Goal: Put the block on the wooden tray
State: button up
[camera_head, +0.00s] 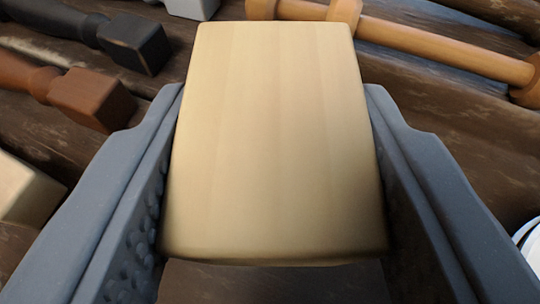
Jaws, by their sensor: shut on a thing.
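A pale wooden block (275,140) fills the middle of the view. My gripper (274,150) is shut on it, with one grey finger against its left side and the other against its right side. The block's near edge is close to the camera and its far end reaches past the fingertips. I cannot tell how high it is above the surface below. I see nothing that I can make out as the wooden tray.
Dark worn planks (480,150) lie below. A light-brown turned piece (440,40) lies at upper right. A pale piece (22,190) shows at the left edge, a white object (528,245) at lower right.

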aim_at(276, 265)
jog(key=f+b, duration=0.2)
jog(key=b, duration=0.1)
jog(key=shift+a+f, duration=0.25)
jog(key=shift+f, duration=0.05)
jog(key=shift+w+d+f+b, duration=0.15)
jog(key=shift+d+f+b, duration=0.25)
jog(key=shift+b, duration=0.45)
jog(key=shift+a+f, duration=0.1)
